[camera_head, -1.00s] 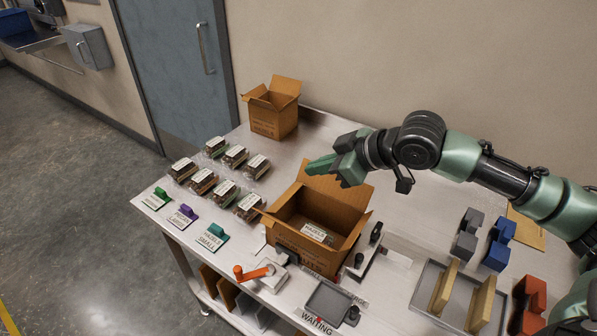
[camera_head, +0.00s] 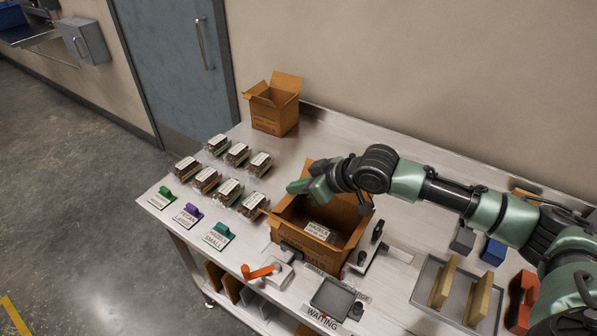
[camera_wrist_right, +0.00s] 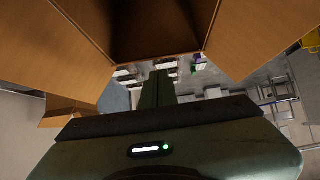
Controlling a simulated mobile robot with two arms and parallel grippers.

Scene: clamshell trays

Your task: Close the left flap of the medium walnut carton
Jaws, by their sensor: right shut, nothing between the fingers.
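An open brown carton (camera_head: 290,238) stands in the middle of the bench. Its left flap (camera_head: 264,213) leans outward, and its back flap is partly hidden behind my right gripper. A labelled pack (camera_head: 317,231) lies inside. A smaller open carton (camera_head: 273,114) stands at the back left. The printing on both is too small to read, so I cannot tell which is the walnut one. My right gripper (camera_head: 297,187) is shut and empty above the back left of the middle carton. My left gripper is not in view.
Several nut packs (camera_head: 229,190) lie left of the middle carton, beside label stands (camera_head: 217,233). An orange-handled tool (camera_head: 262,271) and a grey tray (camera_head: 332,298) sit in front. A tray with tan blocks (camera_head: 425,292) is at the right.

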